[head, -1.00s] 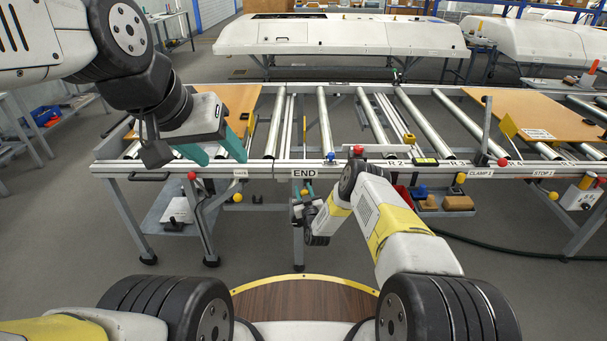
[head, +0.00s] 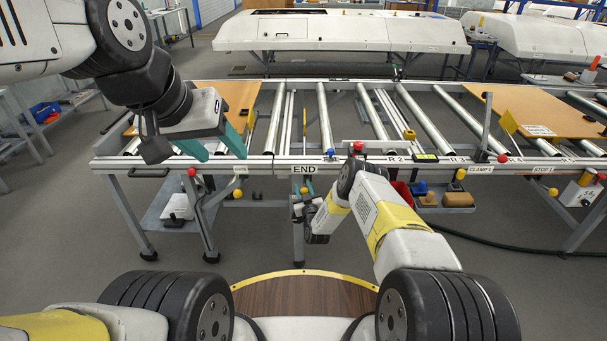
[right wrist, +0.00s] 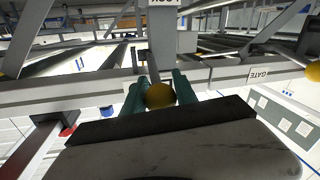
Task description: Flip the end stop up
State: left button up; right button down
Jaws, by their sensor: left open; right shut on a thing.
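The END label (head: 304,169) is on the front rail of the roller table. My right gripper (head: 307,190) is just below it, small and partly hidden by its own wrist in the head view. In the right wrist view, its teal fingers (right wrist: 160,96) are shut on a yellow ball knob (right wrist: 160,96), in front of the post under the END label. My left gripper (head: 217,153) is open and empty, over the left end of the table near the front rail.
The GATE label (right wrist: 260,73) and another yellow knob (right wrist: 313,71) are beside my right gripper. A red button (head: 358,147) and a blue one (head: 330,152) stand on the rail. A brown board (head: 535,115) lies on the rollers at right.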

jog(key=shift+s+a+f, duration=0.1)
jog(key=shift+s+f, duration=0.1)
jog(key=shift+f, duration=0.1)
jog(key=c, duration=1.3)
grip_release()
jog(key=o, duration=0.3)
jog(key=shift+r, duration=0.1)
jog(key=shift+w, duration=0.1)
jog(key=shift+r, duration=0.1)
jog(key=s+d, duration=0.1)
jog(key=s, duration=0.6)
jog(key=shift+s+d, duration=0.3)
